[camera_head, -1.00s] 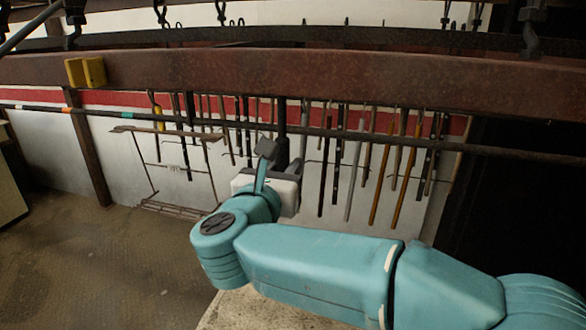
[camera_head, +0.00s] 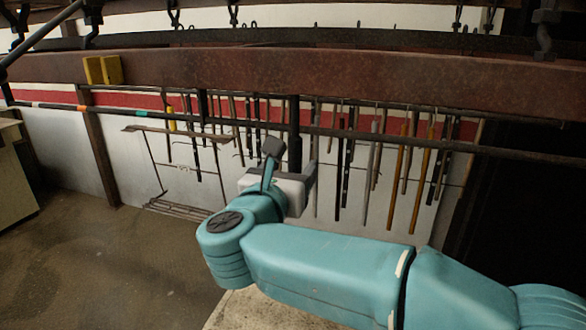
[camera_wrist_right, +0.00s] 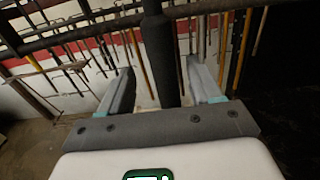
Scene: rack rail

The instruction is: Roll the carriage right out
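A dark round rail (camera_head: 400,140) runs across the head view below a rusty brown beam. A dark vertical post (camera_head: 294,125) hangs at this rail; I take it to be part of the carriage, whose top I cannot make out clearly. My right gripper (camera_head: 290,163) is at the lower part of the post. In the right wrist view the post (camera_wrist_right: 160,55) stands between the two fingers of my right gripper (camera_wrist_right: 160,80), with gaps on both sides, so the fingers are open around it. My left gripper is in neither view.
The brown beam (camera_head: 350,80) carries a yellow block (camera_head: 103,70) at left. Several thin rods (camera_head: 395,180) hang along the wall behind. A wire rack (camera_head: 180,208) stands left of my arm. A beige cabinet (camera_head: 14,180) is at far left. The floor (camera_head: 90,270) at left is clear.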

